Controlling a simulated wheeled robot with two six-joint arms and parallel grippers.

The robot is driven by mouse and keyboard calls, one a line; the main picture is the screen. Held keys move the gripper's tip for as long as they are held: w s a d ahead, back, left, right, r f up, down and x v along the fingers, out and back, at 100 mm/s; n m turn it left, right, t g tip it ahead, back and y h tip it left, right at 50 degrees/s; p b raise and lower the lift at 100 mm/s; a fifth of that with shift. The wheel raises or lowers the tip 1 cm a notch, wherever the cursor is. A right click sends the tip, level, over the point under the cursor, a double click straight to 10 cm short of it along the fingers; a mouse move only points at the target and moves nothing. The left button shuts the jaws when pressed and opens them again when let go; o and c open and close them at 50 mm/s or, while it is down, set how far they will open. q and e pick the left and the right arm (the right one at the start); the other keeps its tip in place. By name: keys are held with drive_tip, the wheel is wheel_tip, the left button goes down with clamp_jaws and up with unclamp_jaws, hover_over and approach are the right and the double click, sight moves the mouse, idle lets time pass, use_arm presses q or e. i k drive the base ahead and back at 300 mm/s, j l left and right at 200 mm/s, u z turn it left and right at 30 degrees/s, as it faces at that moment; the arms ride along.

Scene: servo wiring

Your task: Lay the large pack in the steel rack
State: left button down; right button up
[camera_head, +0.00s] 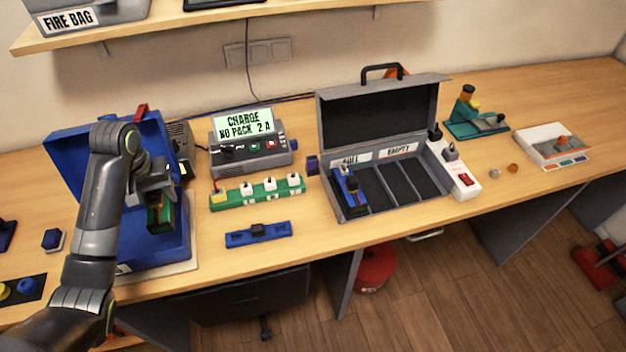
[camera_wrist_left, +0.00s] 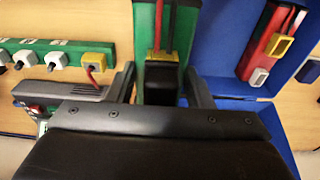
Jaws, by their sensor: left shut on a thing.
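My left gripper (camera_head: 156,205) is over the blue box (camera_head: 178,250) at the left of the bench. It is shut on a green pack (camera_head: 161,219), held upright or nearly so. In the left wrist view the green pack (camera_wrist_left: 182,40), with a red lead and yellow connector, sits between the fingers. A red pack (camera_wrist_left: 268,42) is in the blue box beside it. The grey steel rack (camera_head: 378,215) stands open, its lid up, with labels FULL and EMPTY. A blue pack (camera_head: 351,190) lies in its leftmost slot; the other slots look bare. My right gripper is out of view.
A charger (camera_head: 250,160) reads "CHARGE NO PACK 2 A". A green strip with several plugs (camera_head: 258,191) and a blue bar (camera_head: 258,235) lie between the box and the rack. A white switch block (camera_head: 460,179) adjoins the rack's right side. A shelf (camera_head: 180,28) overhangs the back.

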sight(372, 189)
drive_tip(key=k+l, duration=0.1)
drive_tip(key=l, duration=0.65)
drive_tip(key=k+l, duration=0.1)
drive_tip(key=l, duration=0.65)
drive_tip(key=i+l, duration=0.1)
drive_tip(key=l, duration=1.25)
drive_tip(key=i+j, duration=0.25)
drive_tip(key=i, duration=0.25)
